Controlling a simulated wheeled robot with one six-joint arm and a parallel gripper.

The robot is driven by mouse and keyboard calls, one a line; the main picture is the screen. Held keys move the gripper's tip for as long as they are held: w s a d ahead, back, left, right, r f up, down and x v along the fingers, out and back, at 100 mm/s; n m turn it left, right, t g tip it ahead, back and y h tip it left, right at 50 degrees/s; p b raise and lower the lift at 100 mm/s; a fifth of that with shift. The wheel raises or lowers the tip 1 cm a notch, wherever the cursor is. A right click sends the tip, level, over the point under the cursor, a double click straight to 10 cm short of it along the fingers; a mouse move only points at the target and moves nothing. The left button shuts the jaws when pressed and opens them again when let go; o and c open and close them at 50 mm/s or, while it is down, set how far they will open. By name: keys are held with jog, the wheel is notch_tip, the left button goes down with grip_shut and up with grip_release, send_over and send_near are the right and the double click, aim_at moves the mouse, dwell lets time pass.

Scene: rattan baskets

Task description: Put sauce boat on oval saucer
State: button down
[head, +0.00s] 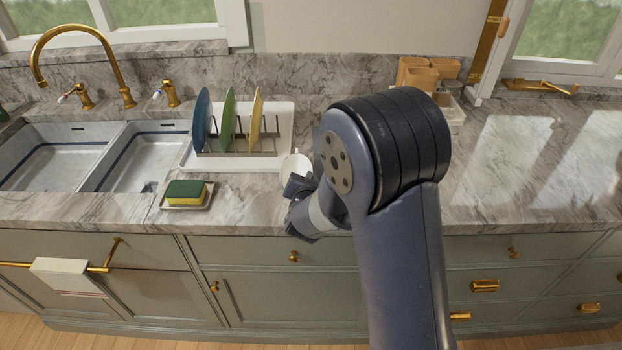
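A small white rounded piece (296,163) shows on the counter just behind my gripper, to the right of the dish rack tray. I cannot tell whether it is the sauce boat or the oval saucer, because my gripper and arm cover much of it. No other piece that I can name as sauce boat or saucer shows. My gripper (296,184) is over the front part of the counter, right in front of the white piece. Its fingers are too small and too covered to tell whether they are open or touching it.
A white tray (286,146) with a rack holds a blue, a green and a yellow plate. A sponge (185,192) lies on a small dish at the left, near the double sink (60,160). Wooden containers (418,75) stand at the back. The right counter (520,180) is clear.

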jog(key=shift+f, duration=0.1)
jog(key=c, duration=2.1)
grip_release()
jog(key=o, duration=0.5)
